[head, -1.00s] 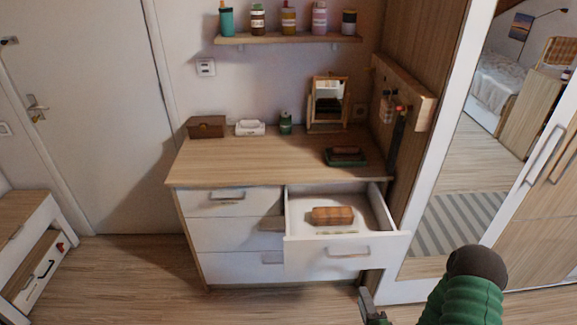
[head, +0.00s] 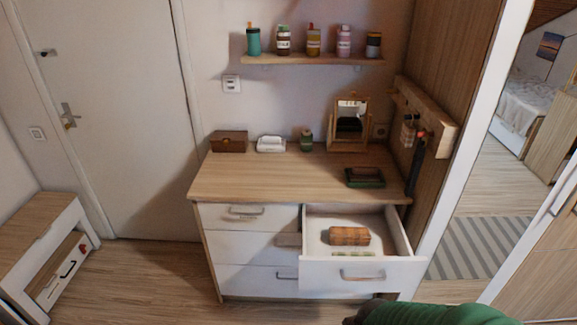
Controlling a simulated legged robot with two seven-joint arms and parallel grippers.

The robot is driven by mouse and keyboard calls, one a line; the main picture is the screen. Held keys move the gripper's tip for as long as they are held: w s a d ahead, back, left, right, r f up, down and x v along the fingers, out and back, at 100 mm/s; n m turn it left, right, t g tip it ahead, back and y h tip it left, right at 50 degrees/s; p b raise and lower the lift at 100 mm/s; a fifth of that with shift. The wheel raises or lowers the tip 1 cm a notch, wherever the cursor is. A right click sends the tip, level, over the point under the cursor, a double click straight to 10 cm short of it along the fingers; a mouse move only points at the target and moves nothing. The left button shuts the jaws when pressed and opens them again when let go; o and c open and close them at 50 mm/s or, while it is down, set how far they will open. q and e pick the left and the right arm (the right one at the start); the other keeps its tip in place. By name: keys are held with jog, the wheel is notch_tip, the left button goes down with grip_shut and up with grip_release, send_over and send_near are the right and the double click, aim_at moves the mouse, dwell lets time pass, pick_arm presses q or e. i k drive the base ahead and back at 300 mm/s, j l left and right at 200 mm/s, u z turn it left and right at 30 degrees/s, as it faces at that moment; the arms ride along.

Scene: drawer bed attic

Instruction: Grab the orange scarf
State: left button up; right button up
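A folded orange-brown cloth with a checked pattern (head: 348,236), which looks like the orange scarf, lies in the open top right drawer (head: 362,272) of the dresser. A small pale green item (head: 352,253) lies in front of it, partly hidden by the drawer front. My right arm comes in from the bottom right in a green sleeve. My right gripper (head: 360,314) shows only as a dark shape at the bottom edge, below and in front of the drawer, apart from the cloth. Its fingers cannot be made out. My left gripper is out of view.
The dresser top (head: 260,178) holds a brown box (head: 229,141), a tissue box (head: 271,144), a green jar (head: 306,140), a mirror (head: 349,125) and a dark green case (head: 365,178). A wall shelf (head: 312,59) holds bottles.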

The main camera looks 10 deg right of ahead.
aim_at(344, 236)
jog(key=i+l+z, duration=0.15)
jog(key=l, duration=0.3)
jog(key=i+l+z, duration=0.15)
jog(key=i+l, duration=0.2)
jog(key=i+l+z, duration=0.15)
jog(key=l, duration=0.25)
jog(key=i, duration=0.1)
